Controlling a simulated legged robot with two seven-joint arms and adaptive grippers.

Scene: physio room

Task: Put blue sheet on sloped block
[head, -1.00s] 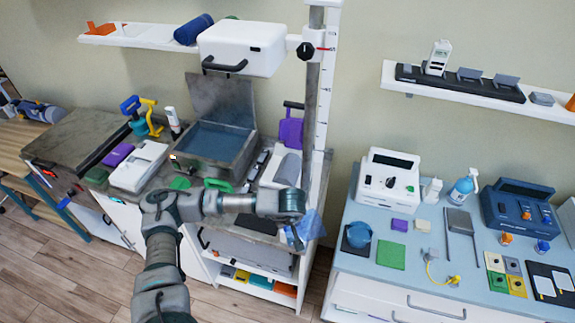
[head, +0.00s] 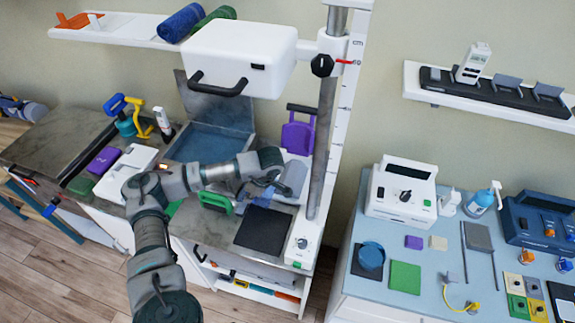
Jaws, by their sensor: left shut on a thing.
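My left gripper (head: 270,183) is over the left counter and shut on the blue sheet (head: 263,193). Only a small part of the sheet shows, below the fingers. The sloped block (head: 293,178) is grey and white and stands on the counter just right of the gripper, in front of the purple board. The sheet and gripper are close to its left side and partly cover it. I cannot tell whether the sheet touches the block. My right gripper is not in view.
A black square pad (head: 263,231) lies in front of the block. A post (head: 324,130) with a white box (head: 240,58) on its arm rises right of the block. An open metal basin (head: 205,144) stands behind my arm. A green-handled item (head: 215,202) is beneath the arm.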

